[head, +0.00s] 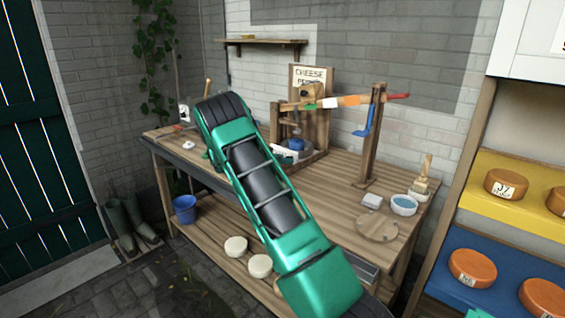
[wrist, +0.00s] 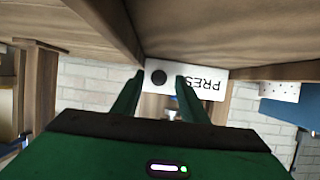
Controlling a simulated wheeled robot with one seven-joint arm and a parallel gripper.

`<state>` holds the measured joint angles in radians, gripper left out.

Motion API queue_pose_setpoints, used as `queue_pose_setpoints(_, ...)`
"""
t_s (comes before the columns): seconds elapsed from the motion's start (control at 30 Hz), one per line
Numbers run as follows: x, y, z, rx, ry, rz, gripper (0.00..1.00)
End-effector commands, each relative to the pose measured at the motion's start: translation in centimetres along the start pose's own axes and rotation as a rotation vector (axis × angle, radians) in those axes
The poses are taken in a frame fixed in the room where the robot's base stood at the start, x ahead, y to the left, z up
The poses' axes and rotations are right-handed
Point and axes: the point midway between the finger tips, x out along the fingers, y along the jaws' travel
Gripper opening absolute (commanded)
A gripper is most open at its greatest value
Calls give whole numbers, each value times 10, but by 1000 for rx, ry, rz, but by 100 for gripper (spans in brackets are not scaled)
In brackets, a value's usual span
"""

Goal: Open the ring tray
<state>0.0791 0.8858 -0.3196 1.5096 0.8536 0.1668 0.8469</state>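I cannot pick out the ring tray for certain in either view. A dark grey front strip (head: 186,162) runs under the workbench's front edge, partly hidden by my green arm; I cannot tell whether it is the tray. In the wrist view my gripper (wrist: 159,80) is open, its two green fingers apart with nothing held between them. Beyond the fingertips is a white plate (wrist: 205,83) with a black dot and upside-down letters reading "PRES". I cannot tell whether the fingers touch it. In the head view my arm hides the gripper's fingers.
The wooden workbench (head: 330,205) carries a cheese press stand (head: 312,120), a post with a coloured lever (head: 370,140), a blue-white bowl (head: 404,205) and a round board (head: 377,228). A lower shelf holds pale rounds (head: 236,246). Cheese shelves (head: 515,215) stand at right.

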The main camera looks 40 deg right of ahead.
Motion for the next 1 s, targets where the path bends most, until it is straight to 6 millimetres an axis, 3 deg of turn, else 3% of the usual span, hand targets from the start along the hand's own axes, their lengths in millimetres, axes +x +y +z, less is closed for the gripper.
queue_pose_setpoints(0.43,11,0,0,0,0,0,40)
queue_pose_setpoints(0.6,11,0,0,0,0,-1,1)
queue_pose_setpoints(0.87,8,-1,1,0,0,-2,0)
queue_pose_setpoints(1.0,-4,0,5,1,0,-2,0)
